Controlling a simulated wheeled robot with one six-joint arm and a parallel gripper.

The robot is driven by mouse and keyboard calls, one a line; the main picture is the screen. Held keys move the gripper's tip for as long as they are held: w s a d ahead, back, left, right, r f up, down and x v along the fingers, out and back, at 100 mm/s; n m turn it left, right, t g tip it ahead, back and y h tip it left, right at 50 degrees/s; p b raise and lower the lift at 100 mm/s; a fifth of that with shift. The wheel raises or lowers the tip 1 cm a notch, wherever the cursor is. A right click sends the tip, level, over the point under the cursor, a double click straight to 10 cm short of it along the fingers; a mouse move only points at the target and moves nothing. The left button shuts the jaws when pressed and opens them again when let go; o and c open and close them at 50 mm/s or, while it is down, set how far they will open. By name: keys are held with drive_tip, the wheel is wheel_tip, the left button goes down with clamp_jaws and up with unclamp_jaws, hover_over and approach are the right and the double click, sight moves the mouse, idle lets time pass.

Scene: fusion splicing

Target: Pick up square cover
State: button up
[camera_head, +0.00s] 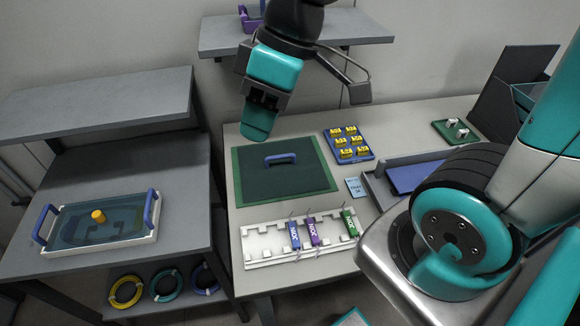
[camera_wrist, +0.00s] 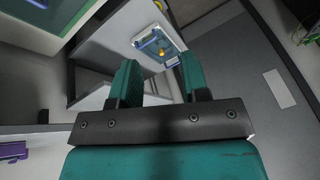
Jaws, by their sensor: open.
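A dark square cover (camera_head: 305,183) with a blue handle (camera_head: 280,159) on top lies on the table over a green base, whose edge shows around it. I take this piece for the square cover; it does not clearly show in the wrist view. My gripper (camera_head: 257,124) hangs in the air behind and slightly left of the handle, apart from it. In the wrist view my gripper (camera_wrist: 160,80) has its two teal fingers spread, with nothing between them.
A white tray (camera_head: 148,239) with blue handles, a clear lid and yellow knob stands on the left bench. A white rack (camera_head: 265,257) with colored tubes is in front of the cover. A blue tray (camera_head: 372,155) of yellow blocks is right. A shelf (camera_head: 215,40) is behind.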

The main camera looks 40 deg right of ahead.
drive_tip(key=w+d+f+n+t+b, duration=0.1)
drive_tip(key=w+d+f+n+b, duration=0.1)
drive_tip(key=w+d+f+b, duration=0.55)
drive_tip(key=n+t+h+b, duration=0.1)
drive_tip(key=n+t+b, duration=0.1)
drive_tip(key=n+b, duration=0.1)
approach(281, 156)
drive_tip(key=x, duration=0.4)
drive_tip(key=shift+s+f, duration=0.15)
drive_tip(key=shift+f, duration=0.1)
drive_tip(key=shift+w+p+x, duration=0.15)
drive_tip(key=shift+p+x, duration=0.05)
drive_tip(key=shift+x, duration=1.35)
drive_tip(key=shift+w+p+x, duration=0.1)
drive_tip(key=shift+p+x, duration=0.05)
drive_tip(key=shift+x, duration=1.4)
drive_tip(key=shift+d, duration=0.15)
drive_tip(key=shift+c, duration=0.4)
drive_tip(key=shift+r, duration=0.1)
clamp_jaws()
